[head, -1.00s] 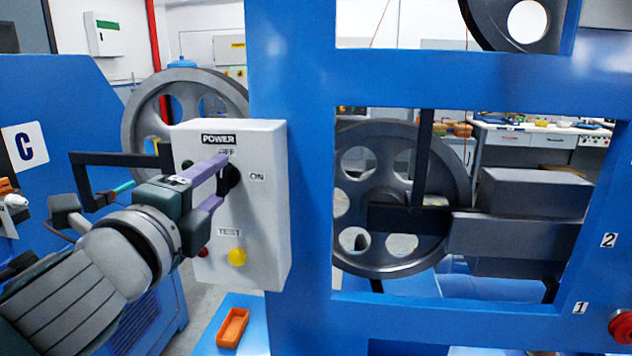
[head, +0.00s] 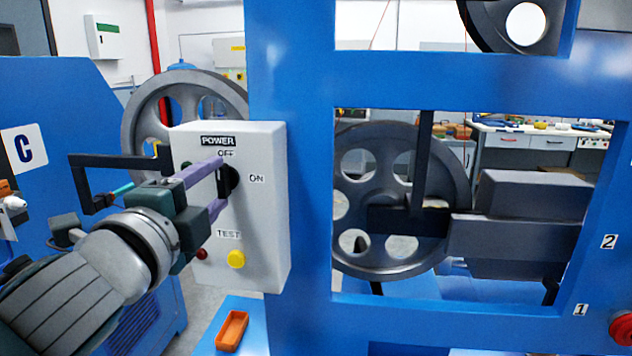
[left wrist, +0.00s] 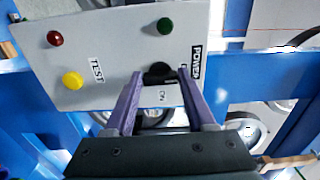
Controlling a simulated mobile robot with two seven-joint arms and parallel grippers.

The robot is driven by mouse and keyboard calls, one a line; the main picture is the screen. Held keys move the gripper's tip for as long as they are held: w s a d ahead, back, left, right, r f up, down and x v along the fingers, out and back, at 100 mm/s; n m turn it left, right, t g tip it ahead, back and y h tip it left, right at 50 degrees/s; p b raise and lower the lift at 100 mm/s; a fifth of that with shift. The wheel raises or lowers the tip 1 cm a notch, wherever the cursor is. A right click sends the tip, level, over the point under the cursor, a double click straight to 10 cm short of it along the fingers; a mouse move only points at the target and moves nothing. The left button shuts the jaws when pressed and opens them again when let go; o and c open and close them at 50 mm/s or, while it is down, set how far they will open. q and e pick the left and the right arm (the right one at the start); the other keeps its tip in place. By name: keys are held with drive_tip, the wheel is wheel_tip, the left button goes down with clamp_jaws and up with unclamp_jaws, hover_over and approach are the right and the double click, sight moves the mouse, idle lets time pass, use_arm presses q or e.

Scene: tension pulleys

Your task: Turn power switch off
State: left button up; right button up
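The black power switch knob (head: 229,182) is on the front of a white control box (head: 262,220), with OFF above it and ON to its right. My left gripper (head: 222,184) is at the knob, one purple finger above and one below. In the left wrist view the knob (left wrist: 158,73) lies between the two spread fingertips of the left gripper (left wrist: 160,76). The knob's grip looks lined up with the POWER–TEST direction; which end points is unclear. Whether the fingers touch it is hard to tell. My right gripper is not in view.
A yellow button (head: 236,259), a red lamp (head: 201,254) and a green lamp (left wrist: 165,26) are also on the box. A blue frame (head: 310,320) stands right beside it, with large grey pulleys behind. An orange tray (head: 232,330) is below.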

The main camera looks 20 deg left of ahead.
use_arm(q)
drive_tip(key=o, duration=0.4)
drive_tip(key=shift+o, duration=0.2)
drive_tip(key=b+v, duration=0.2)
drive_tip(key=v, duration=0.8)
drive_tip(key=shift+d, duration=0.1)
